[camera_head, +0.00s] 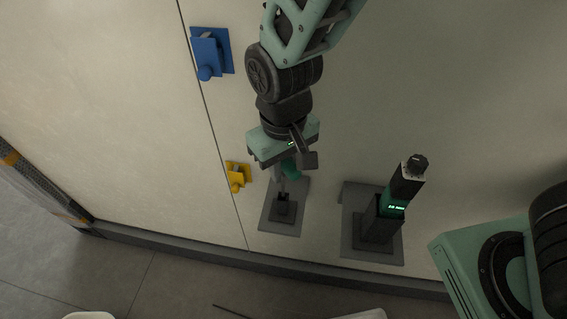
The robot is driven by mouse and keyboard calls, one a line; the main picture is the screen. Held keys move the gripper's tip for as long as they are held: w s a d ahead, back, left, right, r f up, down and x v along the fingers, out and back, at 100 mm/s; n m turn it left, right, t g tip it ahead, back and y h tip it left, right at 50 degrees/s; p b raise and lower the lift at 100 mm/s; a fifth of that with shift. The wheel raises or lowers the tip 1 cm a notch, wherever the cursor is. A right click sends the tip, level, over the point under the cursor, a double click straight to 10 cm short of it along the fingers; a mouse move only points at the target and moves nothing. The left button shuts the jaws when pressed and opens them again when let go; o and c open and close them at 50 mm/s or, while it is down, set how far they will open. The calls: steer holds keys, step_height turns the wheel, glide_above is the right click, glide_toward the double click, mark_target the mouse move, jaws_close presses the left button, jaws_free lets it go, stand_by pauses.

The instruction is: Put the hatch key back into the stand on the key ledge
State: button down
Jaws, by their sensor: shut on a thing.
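My gripper (285,169) points down over a dark square plate with a small block, which looks like the stand (283,208) on the key ledge (268,221). It is shut on what appears to be the hatch key (282,186), a slim grey piece below the jaws. The jaws and wrist hide most of it. The lower end of the key shows close above or at the block's opening. I cannot tell whether it is inside or just over it.
A dark upright tool (404,188) with a green lit display stands in a holder (353,235) to the right. A dark rail (180,246) runs along the wall's foot.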

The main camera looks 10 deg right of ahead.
mark_target(283, 196)
steer(key=shift+f, duration=0.15)
stand_by(0.4)
steer(key=shift+f+b, duration=1.2)
steer(key=shift+f, duration=0.65)
steer(key=shift+f+b, duration=0.9)
steer(key=shift+f, duration=0.5)
stand_by(0.4)
steer(key=c, duration=1.2)
jaws_free()
steer(key=shift+o, duration=0.2)
step_height(283, 196, up, 18)
steer(key=shift+f+b, duration=0.25)
steer(key=shift+b, duration=0.3)
